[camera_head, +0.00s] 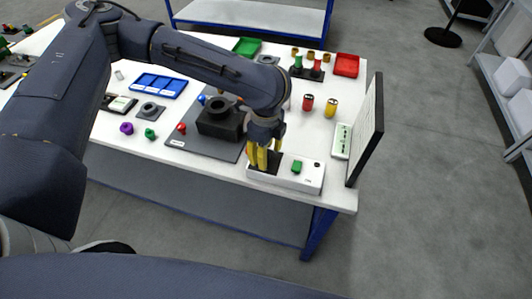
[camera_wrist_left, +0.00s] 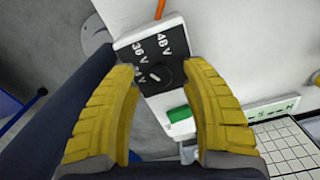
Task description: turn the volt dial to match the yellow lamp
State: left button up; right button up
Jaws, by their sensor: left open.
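The volt dial (camera_wrist_left: 158,73) is a round black knob with a pale pointer line, on a black plate with white volt markings. Of these, 48 V reads fairly clearly; the others are tilted or partly covered. The plate sits on a white box (camera_head: 309,178) at the table's front edge, beside a green button (camera_head: 297,167), which also shows in the left wrist view (camera_wrist_left: 179,114). My left gripper (camera_head: 262,158) points down over the dial, its yellow fingers open on either side of it. I cannot tell whether they touch it. I cannot make out a lit yellow lamp.
An upright dark-edged panel (camera_head: 369,132) stands right of the box, with a white strip with green marks (camera_head: 342,141) at its foot. Red (camera_head: 307,103) and yellow (camera_head: 331,108) cylinders stand behind. A black block (camera_head: 219,122) on a grey mat is to the left.

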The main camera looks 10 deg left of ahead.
aim_at(267, 155)
pick_arm(q)
notch_tip(267, 155, up, 12)
jog(key=shift+f, duration=0.25)
dwell(0.3)
jog(key=shift+d, duration=0.1)
